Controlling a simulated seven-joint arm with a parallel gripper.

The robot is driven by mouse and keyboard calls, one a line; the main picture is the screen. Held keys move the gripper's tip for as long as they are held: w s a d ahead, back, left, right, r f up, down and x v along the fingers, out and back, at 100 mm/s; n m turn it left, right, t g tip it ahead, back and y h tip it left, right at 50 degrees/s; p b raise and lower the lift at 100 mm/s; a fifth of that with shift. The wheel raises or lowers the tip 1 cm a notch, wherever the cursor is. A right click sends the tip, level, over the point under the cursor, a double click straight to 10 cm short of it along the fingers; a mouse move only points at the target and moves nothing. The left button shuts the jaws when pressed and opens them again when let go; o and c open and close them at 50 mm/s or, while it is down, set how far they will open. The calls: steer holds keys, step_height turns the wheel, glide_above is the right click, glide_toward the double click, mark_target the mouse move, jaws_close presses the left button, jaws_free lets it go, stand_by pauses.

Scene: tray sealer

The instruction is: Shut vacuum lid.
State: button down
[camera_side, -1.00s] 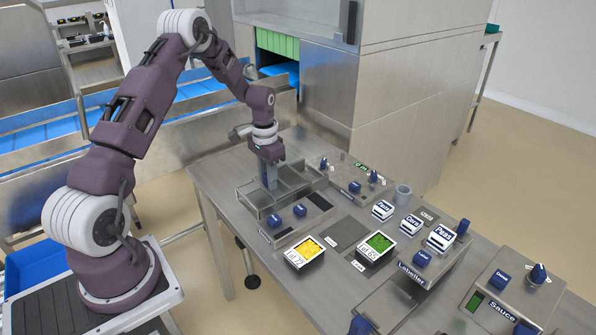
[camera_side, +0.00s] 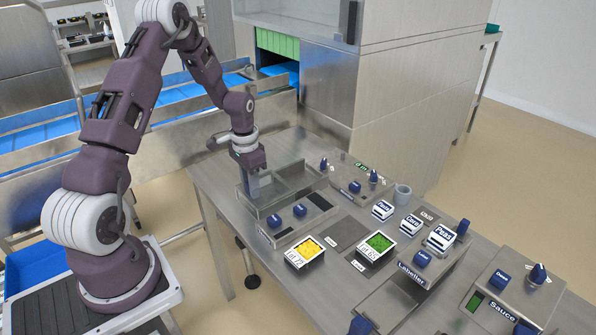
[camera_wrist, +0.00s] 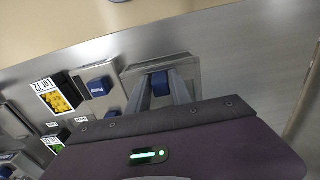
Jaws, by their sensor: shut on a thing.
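The vacuum sealer is a grey metal box (camera_side: 293,200) on the near left part of the bench in the side view. A clear lid panel (camera_side: 275,178) seems raised over it; its exact tilt is hard to tell. My gripper (camera_side: 252,186) is at the sealer's left side, pointing down. In the wrist view my gripper (camera_wrist: 160,94) is shut on a blue lid handle (camera_wrist: 160,82), which sits between the fingers. The handle is hidden in the side view. Part of the sealer's grey frame (camera_wrist: 128,76) shows around the fingers.
Blue buttons (camera_side: 274,221) stand on the sealer's front panel. A yellow-filled tray (camera_side: 306,252) and a green-filled tray (camera_side: 378,244) lie to the right. The labeller (camera_side: 420,272) and sauce unit (camera_side: 500,300) are farther right.

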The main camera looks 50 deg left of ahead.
steer(key=shift+s+a+f, duration=0.15)
steer(key=shift+s+f, duration=0.15)
steer(key=shift+f, duration=0.05)
steer(key=c, duration=1.3)
jaws_free()
steer(key=shift+w+r, duration=0.15)
steer(key=shift+r, duration=1.7)
steer(key=shift+w+r, duration=0.1)
steer(key=shift+r, duration=1.7)
steer(key=s+d+r+t+y, duration=0.15)
steer(key=s+d+r, duration=0.25)
steer(key=d+r, duration=1.05)
steer(key=s+d+r+t, duration=0.1)
steer(key=s+d+r, duration=0.1)
steer(key=s, duration=0.3)
steer(key=s+d+r+t+h, duration=0.1)
steer(key=s+d+r, duration=0.1)
steer(key=s+d, duration=0.2)
steer(key=s+d+r+t, duration=0.2)
steer(key=s+d, duration=0.1)
steer(key=s, duration=0.4)
steer(key=shift+s+d+r+h, duration=0.1)
steer(key=shift+d+r+h, duration=0.05)
steer(key=shift+d+h, duration=0.1)
